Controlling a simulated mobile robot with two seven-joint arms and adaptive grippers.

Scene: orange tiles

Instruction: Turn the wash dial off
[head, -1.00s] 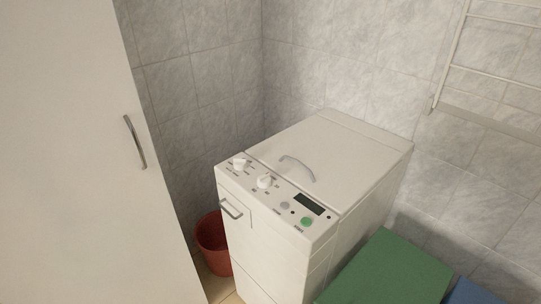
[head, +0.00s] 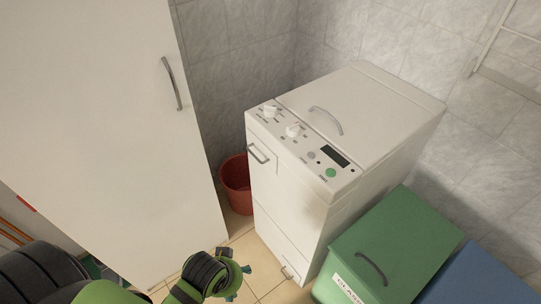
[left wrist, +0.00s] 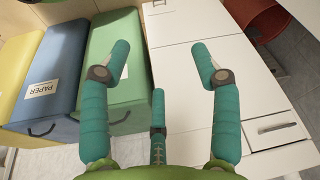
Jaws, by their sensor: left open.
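The white top-loading washer (head: 340,215) stands in the tiled corner in the head view. Its control panel holds two round white dials, one at the left (head: 270,111) and one nearer the middle (head: 293,130). The labels are too small to read, so I cannot tell which is the wash dial. My left gripper (head: 238,275) is low in front of the washer, apart from the panel. In the left wrist view its teal fingers (left wrist: 160,72) are spread and empty, with the washer front (left wrist: 180,70) beyond. My right gripper is not in view.
A tall white cabinet (head: 110,120) stands at the left, with a red bucket (head: 236,185) between it and the washer. A green bin (head: 400,240) and a blue bin (head: 480,275) stand right of the washer. A yellow bin (left wrist: 18,60) shows in the left wrist view.

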